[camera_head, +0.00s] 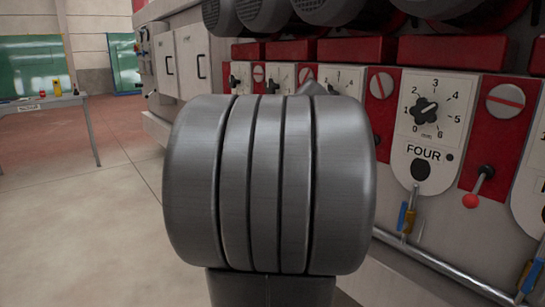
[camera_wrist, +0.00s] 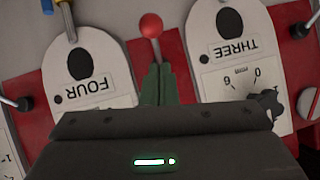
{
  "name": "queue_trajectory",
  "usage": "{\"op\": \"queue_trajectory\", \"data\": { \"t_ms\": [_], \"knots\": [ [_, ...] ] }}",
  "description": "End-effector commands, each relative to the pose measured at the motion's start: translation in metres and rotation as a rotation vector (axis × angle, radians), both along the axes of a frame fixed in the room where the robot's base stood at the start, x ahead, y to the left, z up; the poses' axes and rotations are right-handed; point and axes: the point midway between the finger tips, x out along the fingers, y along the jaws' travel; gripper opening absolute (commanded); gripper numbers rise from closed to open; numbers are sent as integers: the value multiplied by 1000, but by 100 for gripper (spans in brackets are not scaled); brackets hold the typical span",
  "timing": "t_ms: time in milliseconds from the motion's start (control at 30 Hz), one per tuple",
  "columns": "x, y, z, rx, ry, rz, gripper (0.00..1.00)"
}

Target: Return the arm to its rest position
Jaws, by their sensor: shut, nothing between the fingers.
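My gripper (camera_wrist: 158,84) shows in the wrist view with its two dark green fingers together and nothing between them. It points at the red and white machine front. A lever with a red ball (camera_wrist: 151,25) stands just past the fingertips, between the FOUR plate (camera_wrist: 92,75) and the THREE plate (camera_wrist: 236,45), which appear upside down. I cannot tell whether the fingertips touch the lever. In the head view my large grey arm joint fills the middle and hides my gripper, so the arm is extended toward the panel.
In the head view the FOUR dial (camera_head: 424,109) and another red-ball lever (camera_head: 471,201) are right of my arm. A pipe (camera_head: 450,267) runs below the panel. Motors (camera_head: 329,10) overhang above. Open floor (camera_head: 80,215) and a table (camera_head: 40,103) lie left.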

Motion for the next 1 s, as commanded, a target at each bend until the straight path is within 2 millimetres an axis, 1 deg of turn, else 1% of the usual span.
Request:
{"op": "queue_trajectory", "data": {
  "t_ms": [33,267,867,1000],
  "knots": [
    [0,-1,7,0,2,0,0],
    [1,-2,12,5,4,0,0],
    [2,-3,11,16,13,0,0],
    [2,-2,8,13,9,0,0]
  ]
}}
